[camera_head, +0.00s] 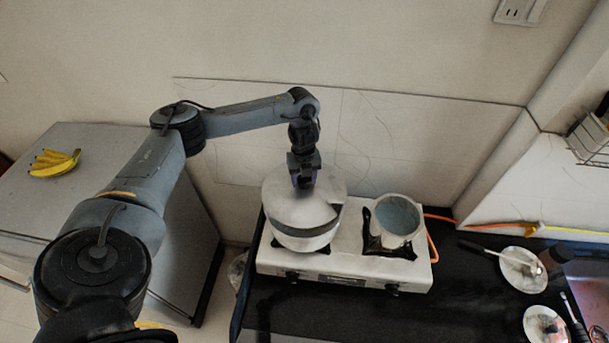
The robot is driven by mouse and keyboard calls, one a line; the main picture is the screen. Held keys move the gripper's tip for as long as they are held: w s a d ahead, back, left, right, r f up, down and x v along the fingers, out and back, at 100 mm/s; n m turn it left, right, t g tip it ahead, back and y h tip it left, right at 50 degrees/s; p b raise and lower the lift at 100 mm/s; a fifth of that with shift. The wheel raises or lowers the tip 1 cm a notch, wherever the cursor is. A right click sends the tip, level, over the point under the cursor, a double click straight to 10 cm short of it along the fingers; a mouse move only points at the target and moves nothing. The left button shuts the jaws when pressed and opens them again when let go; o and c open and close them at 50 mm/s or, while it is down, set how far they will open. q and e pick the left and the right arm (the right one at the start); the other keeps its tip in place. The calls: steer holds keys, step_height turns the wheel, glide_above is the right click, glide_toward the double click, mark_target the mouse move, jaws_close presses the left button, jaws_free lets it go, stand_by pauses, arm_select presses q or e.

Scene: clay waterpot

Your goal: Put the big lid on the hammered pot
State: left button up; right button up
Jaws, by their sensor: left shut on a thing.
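The big lid (312,208), pale and domed, is at the left burner of the white stove. My left gripper (304,182) comes down from above and is shut on the top of the lid. A pale round pot (303,243) that I take for the hammered pot stands on that burner under the lid. A dark curved band shows between the lid's front edge and the pot; I cannot tell whether the lid touches the rim all round. The pot's inside is hidden by the lid. My right gripper is not in view.
The white stove (343,275) also bears an open pot (398,216) with a grey-blue inside on its right burner. An orange hose (433,250) runs behind it. Plates (522,270) with utensils lie at right on the dark counter (465,300). Bananas (55,163) lie on the left cabinet.

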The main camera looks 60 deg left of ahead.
arm_select(q)
step_height(320, 180, down, 2)
steer(key=shift+f+b, duration=0.15)
steer(key=shift+b, duration=0.55)
steer(key=shift+f+b, duration=0.45)
steer(key=shift+f, duration=0.95)
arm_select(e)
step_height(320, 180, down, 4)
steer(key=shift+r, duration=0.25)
arm_select(q)
steer(key=shift+f+b, duration=0.4)
steer(key=shift+f, duration=0.2)
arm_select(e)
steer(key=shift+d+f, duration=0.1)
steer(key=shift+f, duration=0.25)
arm_select(q)
steer(key=shift+f, duration=0.3)
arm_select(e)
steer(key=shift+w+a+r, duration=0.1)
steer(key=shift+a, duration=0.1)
arm_select(q)
steer(key=o, duration=1.4)
steer(key=shift+w, duration=0.1)
steer(key=shift+c, duration=0.2)
steer(key=shift+o, duration=0.2)
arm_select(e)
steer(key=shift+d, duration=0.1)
